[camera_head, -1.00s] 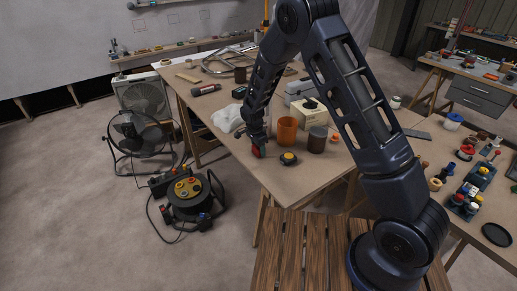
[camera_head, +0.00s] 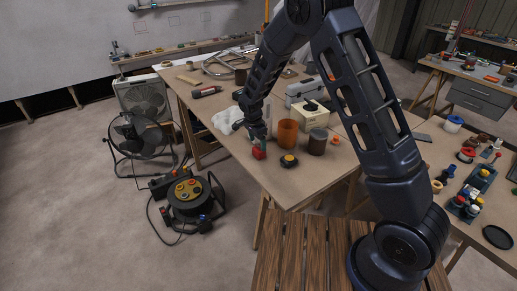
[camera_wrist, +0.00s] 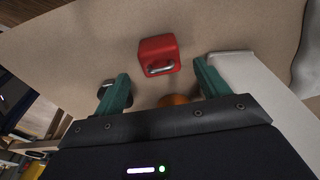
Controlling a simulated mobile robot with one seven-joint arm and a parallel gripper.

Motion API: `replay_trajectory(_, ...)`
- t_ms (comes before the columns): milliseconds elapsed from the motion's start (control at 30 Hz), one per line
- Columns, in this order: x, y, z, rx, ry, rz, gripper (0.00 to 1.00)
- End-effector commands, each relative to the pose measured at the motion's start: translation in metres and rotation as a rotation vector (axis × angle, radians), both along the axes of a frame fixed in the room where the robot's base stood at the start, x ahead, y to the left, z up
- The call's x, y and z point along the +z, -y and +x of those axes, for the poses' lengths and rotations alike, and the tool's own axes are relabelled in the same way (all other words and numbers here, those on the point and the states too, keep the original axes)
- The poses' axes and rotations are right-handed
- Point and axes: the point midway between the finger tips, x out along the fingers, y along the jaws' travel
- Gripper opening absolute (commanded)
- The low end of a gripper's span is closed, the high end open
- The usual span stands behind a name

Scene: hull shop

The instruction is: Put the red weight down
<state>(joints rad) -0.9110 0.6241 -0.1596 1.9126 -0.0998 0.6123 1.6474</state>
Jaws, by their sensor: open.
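The red weight (camera_head: 259,153), a small block, rests on the workbench (camera_head: 225,101) near its front left edge. In the wrist view the red weight (camera_wrist: 158,50) shows a metal handle and lies beyond the fingertips, with bare bench around it. My gripper (camera_head: 258,138) is just above the weight in the head view. In the wrist view my gripper (camera_wrist: 162,85) has its two green fingers wide apart, with nothing held between them.
A black weight with a yellow top (camera_head: 289,161) sits just right of the red one. An orange cup (camera_head: 288,133), a dark brown cup (camera_head: 318,142) and a cream box (camera_head: 308,118) stand behind. White cloth (camera_head: 226,121) lies left of my gripper. The bench edge is close in front.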

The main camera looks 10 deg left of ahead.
Motion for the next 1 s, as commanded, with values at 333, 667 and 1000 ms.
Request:
replay_trajectory(333, 0.054, -0.006, -0.005, 0.000, 0.001, 0.001, 0.74)
replay_trajectory(667, 0.063, -0.006, -0.007, 0.000, 0.000, 0.000, 0.74)
replay_trajectory(1000, 0.125, 0.053, 0.006, 0.061, -0.003, 0.038, 0.74)
